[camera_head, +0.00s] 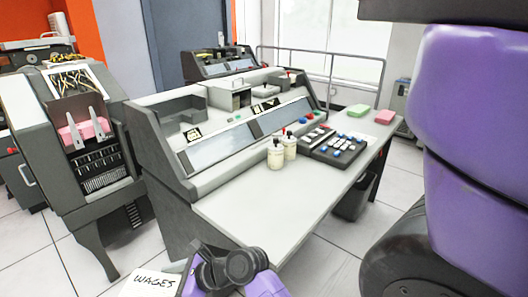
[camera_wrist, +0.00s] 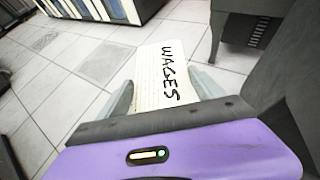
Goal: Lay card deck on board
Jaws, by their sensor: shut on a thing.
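The card deck (camera_wrist: 150,78) is a cream block marked WAGES. In the wrist view it lies between the two grey fingers of my gripper (camera_wrist: 166,92), which is shut on it. The deck also shows at the bottom left of the head view (camera_head: 148,284), cut off by the frame edge. It is held over the floor, in front of the desk (camera_head: 247,222). The desk's flat pale top has a clear front part. I cannot tell for sure which surface is the board.
Two cream bottles (camera_head: 283,153), a dark keypad (camera_head: 333,147), a green block (camera_head: 358,110) and a pink block (camera_head: 384,117) stand on the desk. A grey machine (camera_head: 92,150) holding pink cards stands at left. Tiled floor (camera_wrist: 45,85) is open.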

